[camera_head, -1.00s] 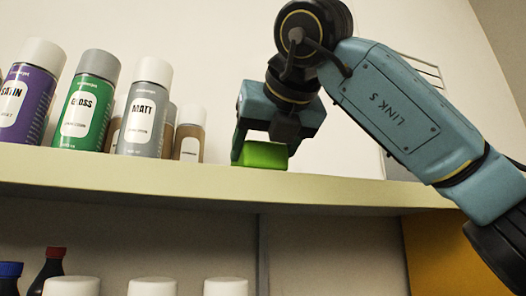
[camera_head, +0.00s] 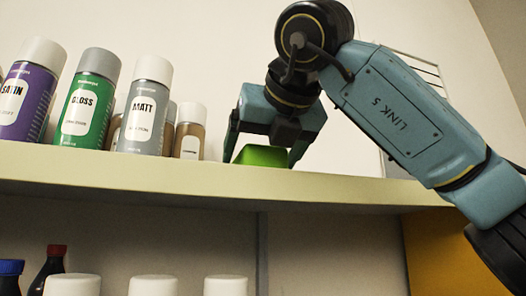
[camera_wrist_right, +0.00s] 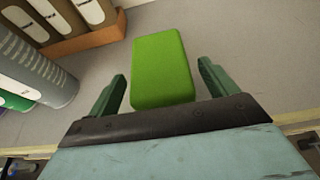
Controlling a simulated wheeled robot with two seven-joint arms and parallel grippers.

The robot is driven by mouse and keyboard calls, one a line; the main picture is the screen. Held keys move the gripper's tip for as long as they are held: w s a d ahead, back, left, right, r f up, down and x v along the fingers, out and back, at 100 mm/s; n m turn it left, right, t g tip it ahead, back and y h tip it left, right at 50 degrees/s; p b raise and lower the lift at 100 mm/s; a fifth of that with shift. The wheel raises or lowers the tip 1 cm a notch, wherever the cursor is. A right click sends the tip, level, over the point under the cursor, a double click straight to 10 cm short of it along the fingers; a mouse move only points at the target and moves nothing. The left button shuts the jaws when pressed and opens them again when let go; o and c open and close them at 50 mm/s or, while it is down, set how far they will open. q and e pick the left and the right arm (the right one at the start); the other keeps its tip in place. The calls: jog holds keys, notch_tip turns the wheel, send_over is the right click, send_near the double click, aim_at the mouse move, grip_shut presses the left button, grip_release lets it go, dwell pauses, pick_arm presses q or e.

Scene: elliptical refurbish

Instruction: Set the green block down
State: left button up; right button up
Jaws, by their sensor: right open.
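The green block (camera_head: 262,156) rests on the shelf (camera_head: 330,188), near its front edge and to the right of the spray cans. My right gripper (camera_head: 264,150) is above and around it, with its fingers spread to either side. In the right wrist view the block (camera_wrist_right: 162,68) lies between the two open fingers of the gripper (camera_wrist_right: 162,82), with a gap on both sides. The block's lower part is hidden by the shelf edge in the head view. My left gripper is in neither view.
Spray cans, purple (camera_head: 27,92), green (camera_head: 88,100) and grey (camera_head: 146,108), stand left of the block. Several white-capped items (camera_head: 152,286) are on the level below. The shelf right of the gripper looks clear.

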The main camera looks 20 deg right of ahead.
jog(key=b+v, duration=0.2)
jog(key=v, duration=1)
jog(key=shift+r+b, duration=0.15)
jog(key=shift+b, duration=0.15)
